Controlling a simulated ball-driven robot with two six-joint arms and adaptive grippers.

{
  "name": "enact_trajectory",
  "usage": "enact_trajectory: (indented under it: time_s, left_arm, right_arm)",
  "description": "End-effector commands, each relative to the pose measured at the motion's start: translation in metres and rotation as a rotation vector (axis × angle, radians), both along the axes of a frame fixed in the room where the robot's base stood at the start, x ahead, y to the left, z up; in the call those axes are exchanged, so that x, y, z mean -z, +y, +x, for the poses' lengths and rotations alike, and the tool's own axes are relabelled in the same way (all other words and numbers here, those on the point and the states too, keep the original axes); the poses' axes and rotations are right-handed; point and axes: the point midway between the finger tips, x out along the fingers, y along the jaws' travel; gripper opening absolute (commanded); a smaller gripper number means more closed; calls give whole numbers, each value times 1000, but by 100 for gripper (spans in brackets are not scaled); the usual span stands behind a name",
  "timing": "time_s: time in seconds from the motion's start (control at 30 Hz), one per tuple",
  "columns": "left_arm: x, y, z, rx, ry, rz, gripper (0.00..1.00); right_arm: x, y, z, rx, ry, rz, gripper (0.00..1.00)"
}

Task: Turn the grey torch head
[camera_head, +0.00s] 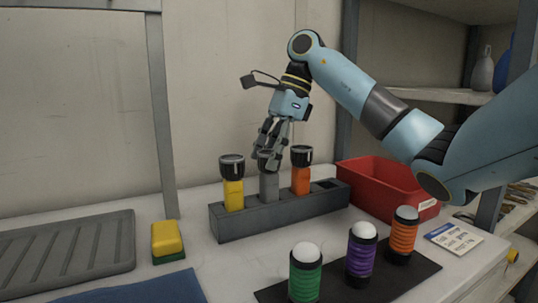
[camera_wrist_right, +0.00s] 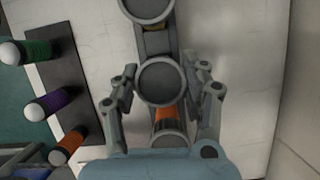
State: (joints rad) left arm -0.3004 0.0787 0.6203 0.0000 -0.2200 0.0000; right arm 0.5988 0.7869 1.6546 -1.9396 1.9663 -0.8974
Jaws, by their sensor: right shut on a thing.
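The grey torch (camera_head: 269,187) stands upright in the middle of a dark grey rack (camera_head: 280,213). My right gripper (camera_head: 267,157) comes down from above and is shut on the grey torch head, which my fingers partly hide. In the right wrist view the round face of the grey torch head (camera_wrist_right: 161,82) lies between the two fingers of the right gripper (camera_wrist_right: 161,90). A yellow torch (camera_head: 233,192) stands to its left and an orange torch (camera_head: 300,178) to its right, both with black heads. My left gripper is not in view.
A red bin (camera_head: 375,190) stands right of the rack. In front, a dark mat (camera_head: 400,277) carries green (camera_head: 305,275), purple (camera_head: 361,255) and orange (camera_head: 402,238) ribbed cylinders. A yellow-green sponge (camera_head: 167,240) and a grey ridged tray (camera_head: 70,250) lie at the left.

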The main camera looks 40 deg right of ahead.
Motion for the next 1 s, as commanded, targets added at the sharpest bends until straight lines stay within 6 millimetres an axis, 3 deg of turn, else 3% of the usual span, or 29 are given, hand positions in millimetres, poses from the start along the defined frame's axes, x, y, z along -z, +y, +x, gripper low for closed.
enact_trajectory:
  time_s: [1.0]
  left_arm:
    - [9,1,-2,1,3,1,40]
  right_arm:
    - [0,1,0,925,0,0,13]
